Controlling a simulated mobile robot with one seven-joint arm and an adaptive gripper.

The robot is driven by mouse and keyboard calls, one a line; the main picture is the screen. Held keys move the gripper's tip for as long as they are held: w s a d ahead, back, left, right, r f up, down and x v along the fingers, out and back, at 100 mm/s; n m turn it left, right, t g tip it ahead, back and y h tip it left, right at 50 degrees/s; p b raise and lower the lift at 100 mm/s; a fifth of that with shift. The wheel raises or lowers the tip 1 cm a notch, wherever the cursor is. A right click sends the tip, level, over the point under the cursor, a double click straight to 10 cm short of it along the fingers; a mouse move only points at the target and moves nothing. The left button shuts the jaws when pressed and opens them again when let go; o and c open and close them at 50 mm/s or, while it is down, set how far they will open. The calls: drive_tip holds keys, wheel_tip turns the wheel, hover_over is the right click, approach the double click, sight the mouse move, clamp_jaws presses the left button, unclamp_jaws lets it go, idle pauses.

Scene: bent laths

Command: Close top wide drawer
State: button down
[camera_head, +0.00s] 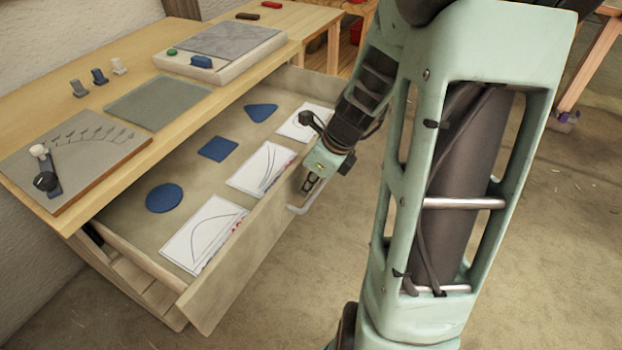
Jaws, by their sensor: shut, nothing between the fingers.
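The top wide drawer (262,249) stands open, pulled out from under the wooden tabletop toward the lower right. Inside it lie a blue circle (164,198), a blue square (218,149) and a blue rounded triangle (261,113). White cards with drawn curves (205,232) lie along its front side. A pale bar handle (304,207) sits on the drawer's front panel. My gripper (310,187) is shut and empty, at the drawer front just by the handle. I cannot tell whether it touches the handle or the panel.
Another wooden table (290,18) stands behind.

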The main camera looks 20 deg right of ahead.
drive_tip(key=shift+w+a+f, duration=0.1)
drive_tip(key=shift+w+f, duration=0.05)
drive_tip(key=shift+f, duration=0.15)
